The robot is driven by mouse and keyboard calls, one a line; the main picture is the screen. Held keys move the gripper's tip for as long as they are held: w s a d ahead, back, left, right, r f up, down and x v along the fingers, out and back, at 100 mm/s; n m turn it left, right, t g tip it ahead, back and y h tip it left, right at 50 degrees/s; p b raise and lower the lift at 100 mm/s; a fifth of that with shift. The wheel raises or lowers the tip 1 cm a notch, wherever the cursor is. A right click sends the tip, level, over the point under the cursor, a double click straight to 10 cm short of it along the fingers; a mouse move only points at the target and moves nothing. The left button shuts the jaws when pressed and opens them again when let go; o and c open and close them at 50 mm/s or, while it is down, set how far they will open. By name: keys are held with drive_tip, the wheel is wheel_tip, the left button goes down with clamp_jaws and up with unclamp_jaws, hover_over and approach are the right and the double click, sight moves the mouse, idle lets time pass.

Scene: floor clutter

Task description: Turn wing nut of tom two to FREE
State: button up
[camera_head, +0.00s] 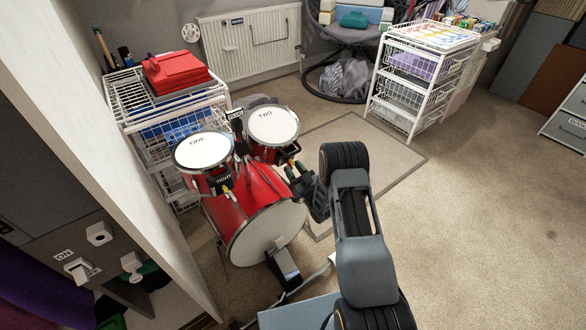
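The tom marked TWO (272,122) is a red drum with a white head, on the right above the red bass drum (262,228). A small yellowish part, seemingly its wing nut (291,162), shows at its lower right side. Its setting cannot be read. My gripper (295,172) is dark and reaches in from the right, right beside that part. I cannot tell whether it touches it or whether its fingers are open or shut. The tom marked ONE (203,150) is at the left, with a yellow wing nut (226,192) and a TIGHT label.
A radiator (250,45) is on the back wall. A white basket trolley (412,85) stands at the back right. A wall panel is near left. Carpet at right is clear.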

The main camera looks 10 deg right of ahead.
drive_tip(key=shift+w+a+r, duration=0.1)
drive_tip(key=shift+w+r, duration=0.05)
drive_tip(key=shift+w, duration=0.15)
clamp_jaws()
